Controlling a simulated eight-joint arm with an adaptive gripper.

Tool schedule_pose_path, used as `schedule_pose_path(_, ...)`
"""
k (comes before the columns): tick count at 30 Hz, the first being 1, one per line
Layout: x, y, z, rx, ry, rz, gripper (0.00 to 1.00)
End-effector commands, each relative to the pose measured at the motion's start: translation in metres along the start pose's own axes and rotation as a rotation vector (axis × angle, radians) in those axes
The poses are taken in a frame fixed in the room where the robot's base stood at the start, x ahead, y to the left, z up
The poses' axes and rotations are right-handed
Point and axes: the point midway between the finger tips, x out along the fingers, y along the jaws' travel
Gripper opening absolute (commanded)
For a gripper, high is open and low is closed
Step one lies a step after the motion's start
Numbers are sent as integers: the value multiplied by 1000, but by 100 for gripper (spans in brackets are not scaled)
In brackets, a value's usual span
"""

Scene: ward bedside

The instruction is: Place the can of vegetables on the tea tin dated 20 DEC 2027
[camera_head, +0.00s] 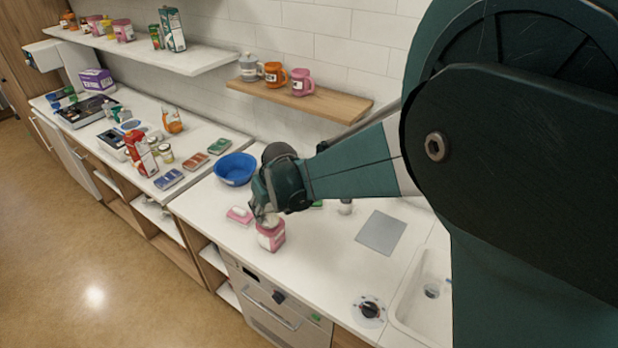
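My gripper (264,210) points down over the front part of the white counter, just above a pink tin (271,238) with a pale label. Its fingers are dark and small here, so I cannot tell whether they are open or shut. Something pale shows between the fingertips and the tin's top, but I cannot tell whether it is held or is part of the tin. No date can be read on any tin. I cannot clearly identify the can of vegetables. A small grey can-like item (345,206) stands behind my forearm, partly hidden.
A pink item with a white top (240,215) lies left of the tin. A blue bowl (235,169) stands behind it. A grey mat (381,232) and a sink (425,290) lie to the right. The shelf (325,102) holds mugs.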

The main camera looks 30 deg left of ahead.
Motion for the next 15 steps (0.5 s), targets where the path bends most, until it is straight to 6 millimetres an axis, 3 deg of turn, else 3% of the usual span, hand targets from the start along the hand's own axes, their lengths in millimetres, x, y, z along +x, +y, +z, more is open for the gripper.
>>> schedule_pose_path(14, 5, 0, 2, 0, 0, 0, 23)
schedule_pose_path(15, 6, 0, 2, 0, 0, 0, 42)
